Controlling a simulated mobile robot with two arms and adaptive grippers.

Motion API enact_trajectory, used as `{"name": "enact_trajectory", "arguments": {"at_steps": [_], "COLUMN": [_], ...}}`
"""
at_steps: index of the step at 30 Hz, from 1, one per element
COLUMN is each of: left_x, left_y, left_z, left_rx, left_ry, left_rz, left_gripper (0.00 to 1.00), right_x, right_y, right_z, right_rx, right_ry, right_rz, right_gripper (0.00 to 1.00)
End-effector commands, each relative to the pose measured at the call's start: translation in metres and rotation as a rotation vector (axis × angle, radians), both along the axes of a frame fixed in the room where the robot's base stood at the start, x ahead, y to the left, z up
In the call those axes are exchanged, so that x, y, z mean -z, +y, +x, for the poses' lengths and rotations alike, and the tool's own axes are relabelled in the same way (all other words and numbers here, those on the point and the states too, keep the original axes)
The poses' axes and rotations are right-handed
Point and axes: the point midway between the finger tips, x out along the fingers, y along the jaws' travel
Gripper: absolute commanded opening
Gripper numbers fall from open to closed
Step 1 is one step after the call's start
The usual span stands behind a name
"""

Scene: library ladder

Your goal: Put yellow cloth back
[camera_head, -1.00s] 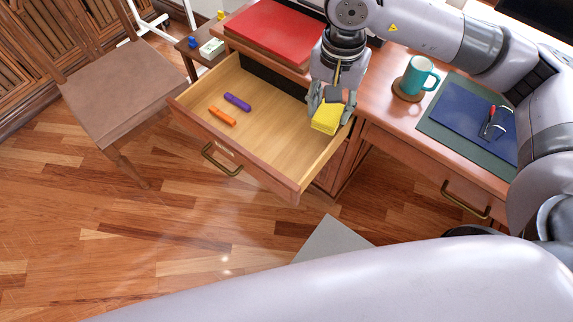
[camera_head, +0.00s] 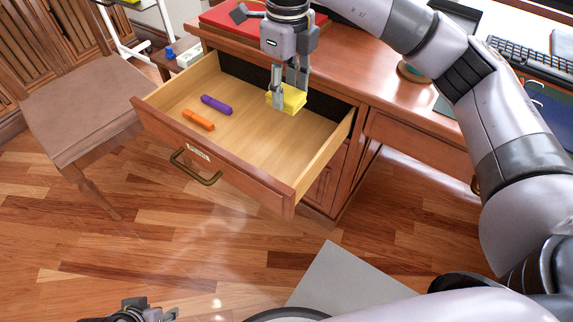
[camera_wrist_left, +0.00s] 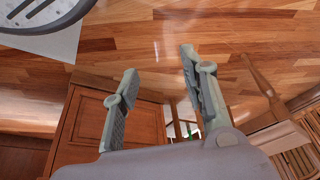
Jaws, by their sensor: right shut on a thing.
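The yellow cloth (camera_head: 291,97) is a small folded block. My right gripper (camera_head: 287,92) is shut on it, with fingers pointing down, over the back right part of the open drawer (camera_head: 262,140). Whether the cloth touches the drawer floor I cannot tell. My left gripper (camera_head: 145,313) shows only partly at the bottom edge of the head view. In the left wrist view its two fingers (camera_wrist_left: 160,98) are spread wide apart with nothing between them.
An orange marker (camera_head: 198,120) and a purple marker (camera_head: 216,104) lie in the drawer's left part. A chair (camera_head: 80,105) stands left of the desk. A red folder (camera_head: 240,18) lies on the desktop. The drawer's front right is clear.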

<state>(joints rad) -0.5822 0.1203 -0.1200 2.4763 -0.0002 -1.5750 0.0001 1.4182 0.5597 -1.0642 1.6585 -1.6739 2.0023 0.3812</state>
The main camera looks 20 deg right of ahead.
Motion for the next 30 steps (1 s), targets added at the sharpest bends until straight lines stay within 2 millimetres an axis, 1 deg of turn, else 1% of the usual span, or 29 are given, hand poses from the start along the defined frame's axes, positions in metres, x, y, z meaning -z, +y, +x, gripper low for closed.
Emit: {"name": "enact_trajectory", "arguments": {"at_steps": [1,3,8,12,15,18,23,26,30], "left_x": [0.005,0.01,0.0,-0.014,-0.027,-0.039,-0.049,-0.056,-0.072], "left_y": [0.0,0.0,-0.013,-0.024,-0.031,-0.036,-0.04,-0.043,-0.049], "left_z": [0.0,0.001,0.043,0.077,0.097,0.111,0.121,0.128,0.14], "left_rx": [0.0,0.0,0.016,0.03,0.037,0.043,0.048,0.051,0.057], "left_ry": [0.0,-0.004,-0.196,-0.365,-0.474,-0.56,-0.627,-0.682,-0.781], "left_rz": [0.0,-0.001,-0.039,-0.076,-0.099,-0.118,-0.133,-0.146,-0.169], "left_gripper": [0.4,0.4,0.4,0.4,0.4,0.4,0.4,0.4,0.4], "right_x": [0.014,0.031,0.072,0.107,0.129,0.145,0.156,0.168,0.187], "right_y": [0.0,0.0,0.0,0.0,0.0,0.0,0.0,0.0,0.0], "right_z": [-0.001,-0.002,-0.001,-0.001,-0.001,-0.001,0.0,-0.001,-0.001], "right_rx": [0.002,0.002,0.001,0.001,0.0,-0.001,0.0,0.0,0.0], "right_ry": [0.006,0.008,0.007,0.006,0.005,0.004,0.001,0.004,0.003], "right_rz": [0.0,0.0,-0.001,0.0,0.0,0.0,-0.001,0.0,-0.001], "right_gripper": [0.19,0.19,0.19,0.19,0.19,0.19,0.19,0.19,0.19]}}
